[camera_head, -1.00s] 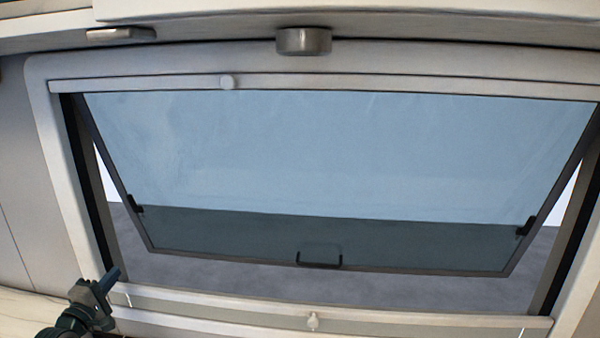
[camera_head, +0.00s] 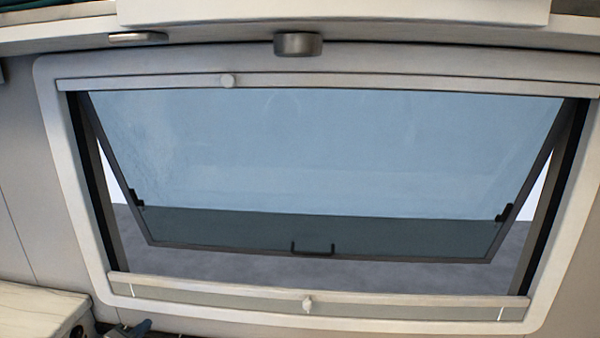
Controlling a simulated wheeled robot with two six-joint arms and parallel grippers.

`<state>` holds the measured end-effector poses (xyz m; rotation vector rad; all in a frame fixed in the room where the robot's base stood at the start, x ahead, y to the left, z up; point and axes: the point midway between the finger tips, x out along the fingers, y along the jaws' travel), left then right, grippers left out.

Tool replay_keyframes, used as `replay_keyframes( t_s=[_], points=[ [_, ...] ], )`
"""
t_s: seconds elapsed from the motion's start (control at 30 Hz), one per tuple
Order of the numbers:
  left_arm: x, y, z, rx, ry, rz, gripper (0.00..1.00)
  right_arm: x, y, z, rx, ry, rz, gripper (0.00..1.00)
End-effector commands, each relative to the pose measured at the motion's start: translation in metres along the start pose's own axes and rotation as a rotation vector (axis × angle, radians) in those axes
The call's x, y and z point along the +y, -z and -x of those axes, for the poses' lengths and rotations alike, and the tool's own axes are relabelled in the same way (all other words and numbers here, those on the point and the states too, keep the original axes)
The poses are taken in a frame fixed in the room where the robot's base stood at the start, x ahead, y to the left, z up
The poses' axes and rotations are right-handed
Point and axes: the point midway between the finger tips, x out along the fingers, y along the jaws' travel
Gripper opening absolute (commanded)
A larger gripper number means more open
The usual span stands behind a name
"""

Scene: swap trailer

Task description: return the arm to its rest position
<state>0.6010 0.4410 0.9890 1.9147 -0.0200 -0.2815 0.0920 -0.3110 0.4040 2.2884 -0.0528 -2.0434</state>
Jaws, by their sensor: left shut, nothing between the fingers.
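My left gripper (camera_head: 132,329) shows only in part at the bottom edge of the head view, left of centre. It is shut and holds nothing that I can see. Most of my left arm is below the picture. The gripper is below the window's lower frame and apart from the window. My right gripper is not in view.
A top-hinged window pane (camera_head: 320,160) is tilted outward in a pale frame (camera_head: 75,205), with a dark handle (camera_head: 312,250) at its lower edge. A blind bar (camera_head: 230,291) crosses the bottom. A pale wooden surface (camera_head: 35,315) is at lower left. A cabinet edge overhangs the top.

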Motion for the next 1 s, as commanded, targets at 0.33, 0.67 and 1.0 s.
replay_keyframes(
  t_s=[0.33, 0.67, 1.0],
  points=[
    [-0.057, -0.185, 0.097, -0.364, 0.365, -0.603, 0.00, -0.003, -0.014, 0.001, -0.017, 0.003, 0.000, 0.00],
    [-0.068, -0.239, 0.200, -0.631, 0.608, -0.966, 0.00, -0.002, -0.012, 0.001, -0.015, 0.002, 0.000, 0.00],
    [-0.063, -0.254, 0.272, -0.819, 0.758, -1.105, 0.00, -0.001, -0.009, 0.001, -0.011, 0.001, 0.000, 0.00]
  ],
)
